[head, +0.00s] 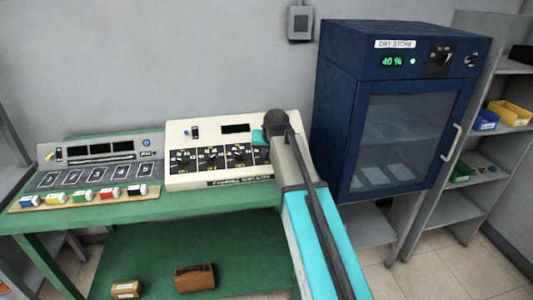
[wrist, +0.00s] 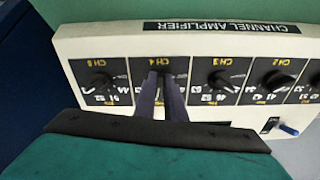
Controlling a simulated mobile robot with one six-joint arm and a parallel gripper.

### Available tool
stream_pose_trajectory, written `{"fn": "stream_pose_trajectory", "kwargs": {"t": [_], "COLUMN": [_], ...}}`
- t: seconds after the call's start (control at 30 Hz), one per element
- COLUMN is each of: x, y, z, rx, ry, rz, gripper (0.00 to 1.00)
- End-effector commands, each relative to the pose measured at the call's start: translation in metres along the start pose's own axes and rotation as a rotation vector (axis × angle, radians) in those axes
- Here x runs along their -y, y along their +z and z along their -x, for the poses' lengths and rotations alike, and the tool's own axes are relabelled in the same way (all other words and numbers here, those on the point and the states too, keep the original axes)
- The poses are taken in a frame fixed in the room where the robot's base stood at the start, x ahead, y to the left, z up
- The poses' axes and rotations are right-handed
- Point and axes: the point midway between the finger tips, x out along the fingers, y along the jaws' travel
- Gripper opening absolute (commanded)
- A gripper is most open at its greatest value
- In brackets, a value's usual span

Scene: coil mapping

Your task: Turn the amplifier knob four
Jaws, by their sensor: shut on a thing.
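The channel amplifier (head: 215,180) is a cream box with a sloped front on the green bench. It also shows upside down in the wrist view (wrist: 85,40), with a row of black knobs on dark plates. The CH 4 knob (wrist: 164,75) is between my two fingers. My gripper (wrist: 163,80) is shut on this knob, and the fingers hide much of it and its scale. The CH 5 knob (wrist: 103,80) and CH 3 knob (wrist: 220,79) stand free on either side. In the head view my gripper (head: 263,142) covers the right end of the amplifier.
A grey console (head: 100,150) stands left of the amplifier on the green bench (head: 180,202). Several coloured blocks (head: 82,196) lie in front of it. A blue dry store cabinet (head: 340,110) stands close to the right of my arm. A brown case (head: 194,277) sits below.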

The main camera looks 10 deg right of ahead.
Motion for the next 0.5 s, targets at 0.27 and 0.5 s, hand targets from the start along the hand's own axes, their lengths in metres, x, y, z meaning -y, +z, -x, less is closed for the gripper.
{"fn": "stream_pose_trajectory", "kwargs": {"t": [0.27, 0.5], "x": [0.0015, 0.0024], "y": [0.0037, 0.0038], "z": [-0.0012, -0.0012], "rx": [0.009, 0.01], "ry": [0.017, 0.021], "rz": [-0.138, -0.182], "gripper": [0.0, 0.0]}}
